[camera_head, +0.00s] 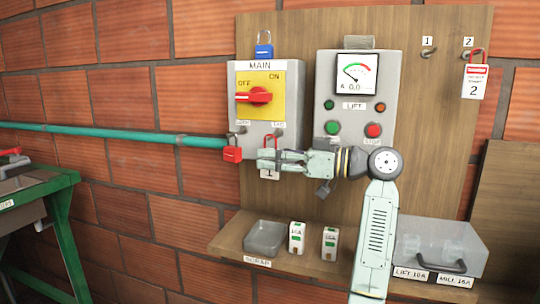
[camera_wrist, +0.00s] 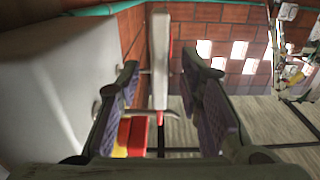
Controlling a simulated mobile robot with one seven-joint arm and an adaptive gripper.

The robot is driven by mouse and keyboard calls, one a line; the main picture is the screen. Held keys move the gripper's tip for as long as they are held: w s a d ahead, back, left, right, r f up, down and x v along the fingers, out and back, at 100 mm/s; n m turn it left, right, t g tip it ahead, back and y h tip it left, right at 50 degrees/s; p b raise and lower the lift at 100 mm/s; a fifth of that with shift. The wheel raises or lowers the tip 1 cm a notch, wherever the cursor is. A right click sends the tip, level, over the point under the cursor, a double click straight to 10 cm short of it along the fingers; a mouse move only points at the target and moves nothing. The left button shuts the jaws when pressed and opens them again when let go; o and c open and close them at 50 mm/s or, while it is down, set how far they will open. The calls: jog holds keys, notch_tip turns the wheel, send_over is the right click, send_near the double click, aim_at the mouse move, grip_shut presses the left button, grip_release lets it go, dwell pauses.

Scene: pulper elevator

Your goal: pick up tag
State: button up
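A white tag marked 1 (camera_head: 270,174) with a red shackle hangs under the right label of the grey MAIN switch box (camera_head: 290,110), partly hidden by my gripper. My gripper (camera_head: 264,158) is in front of it, pointing left. In the wrist view, a thin pale plate (camera_wrist: 161,60), which appears to be this tag edge-on, stands between the two dark fingers (camera_wrist: 160,90). Gaps show on both sides, so the fingers look open around it. A second tag, red and white and marked 2 (camera_head: 474,82), hangs on the right hook of the board.
A red padlock (camera_head: 232,154) hangs left of my gripper, and a blue padlock (camera_head: 264,50) is above the box. The LIFT meter box (camera_head: 355,105) is to the right. A shelf below holds a grey tray (camera_head: 265,240), two small white boxes and a clear bin (camera_head: 440,250).

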jog(key=shift+w+a, duration=0.15)
jog(key=shift+a, duration=0.2)
jog(key=shift+c, duration=0.3)
grip_shut()
